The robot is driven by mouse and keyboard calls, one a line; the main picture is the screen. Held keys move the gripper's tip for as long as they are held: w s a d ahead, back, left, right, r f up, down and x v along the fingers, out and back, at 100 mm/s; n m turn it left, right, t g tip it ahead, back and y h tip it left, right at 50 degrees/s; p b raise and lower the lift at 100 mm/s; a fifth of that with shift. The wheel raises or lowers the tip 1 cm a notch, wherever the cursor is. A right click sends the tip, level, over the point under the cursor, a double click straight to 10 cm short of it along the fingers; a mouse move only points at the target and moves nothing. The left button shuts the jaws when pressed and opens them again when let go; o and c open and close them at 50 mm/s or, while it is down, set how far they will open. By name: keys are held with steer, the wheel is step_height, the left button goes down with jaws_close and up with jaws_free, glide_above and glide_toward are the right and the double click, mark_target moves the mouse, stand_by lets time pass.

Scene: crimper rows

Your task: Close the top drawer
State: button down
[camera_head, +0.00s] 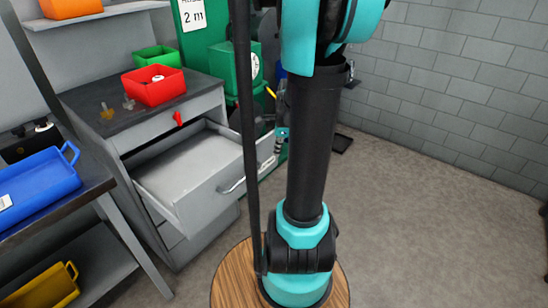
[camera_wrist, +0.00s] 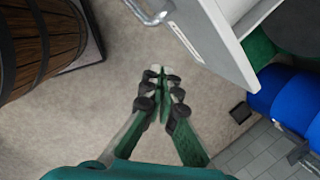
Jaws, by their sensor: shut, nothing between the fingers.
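The grey cabinet (camera_head: 178,125) stands left of centre in the head view. Its top drawer (camera_head: 190,168) is pulled well out and looks empty inside. The drawer front carries a bar handle (camera_head: 232,186). In the wrist view the drawer front (camera_wrist: 212,42) slants across the upper right, with the handle (camera_wrist: 150,10) at the top edge. My gripper (camera_wrist: 158,73) is shut and empty, its fingertips together over floor, below the handle in the picture and apart from the drawer front. In the head view I cannot make out my gripper clearly; my arm covers the middle.
A red bin (camera_head: 153,86) and a green bin (camera_head: 157,57) sit on the cabinet top. A workbench with a blue tray (camera_head: 38,186) stands at the left, a yellow bin (camera_head: 45,288) below. A blue rounded object (camera_wrist: 288,98) is right of the drawer. Floor at right is free.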

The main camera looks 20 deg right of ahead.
steer(key=w+d+m, duration=0.3)
steer(key=d+m, duration=0.3)
steer(key=m, duration=0.1)
steer(key=w+a+f, duration=0.3)
steer(key=w+f, duration=0.2)
steer(key=f, duration=0.5)
steer(key=shift+w+a, duration=0.15)
steer(key=shift+a, duration=0.2)
